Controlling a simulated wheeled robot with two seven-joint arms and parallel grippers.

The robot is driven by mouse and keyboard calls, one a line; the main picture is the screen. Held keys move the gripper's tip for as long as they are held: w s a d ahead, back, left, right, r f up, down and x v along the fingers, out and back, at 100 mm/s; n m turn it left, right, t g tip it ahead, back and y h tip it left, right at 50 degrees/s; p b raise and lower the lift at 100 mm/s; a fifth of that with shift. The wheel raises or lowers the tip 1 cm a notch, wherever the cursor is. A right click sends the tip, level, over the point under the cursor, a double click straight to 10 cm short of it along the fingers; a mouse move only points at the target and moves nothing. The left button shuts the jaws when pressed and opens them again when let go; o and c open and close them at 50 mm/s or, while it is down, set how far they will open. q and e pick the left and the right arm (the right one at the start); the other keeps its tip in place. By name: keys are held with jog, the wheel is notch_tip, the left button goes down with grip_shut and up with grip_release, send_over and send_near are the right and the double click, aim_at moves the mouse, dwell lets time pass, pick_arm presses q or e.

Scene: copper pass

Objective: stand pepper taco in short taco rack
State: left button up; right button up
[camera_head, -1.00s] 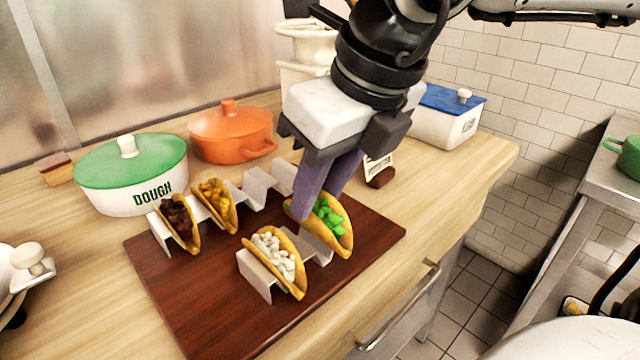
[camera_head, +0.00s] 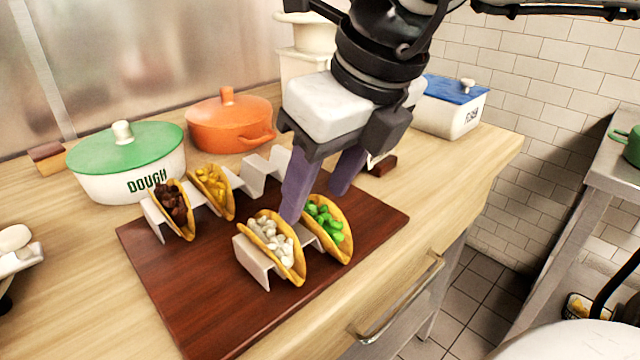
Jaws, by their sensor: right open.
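The pepper taco (camera_head: 328,228), with green filling, stands in the short taco rack (camera_head: 257,264) at the front of the dark red board. A taco with white filling (camera_head: 272,246) stands in the same rack, to its left. My right gripper (camera_head: 318,196) is open, its purple fingers apart just above and behind the pepper taco. One finger reaches down between the two tacos; I cannot tell whether it touches either. My left gripper is not in view.
A longer rack (camera_head: 256,170) behind holds a dark-filled taco (camera_head: 173,208) and a yellow-filled taco (camera_head: 213,190). A green-lidded dough pot (camera_head: 128,168), an orange pot (camera_head: 229,122) and a blue-lidded box (camera_head: 447,106) stand behind the board (camera_head: 190,308).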

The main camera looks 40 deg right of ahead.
jog(key=p+v, duration=0.1)
jog(key=v, duration=0.9)
jog(key=shift+r+p, duration=0.2)
jog(key=shift+p, duration=0.1)
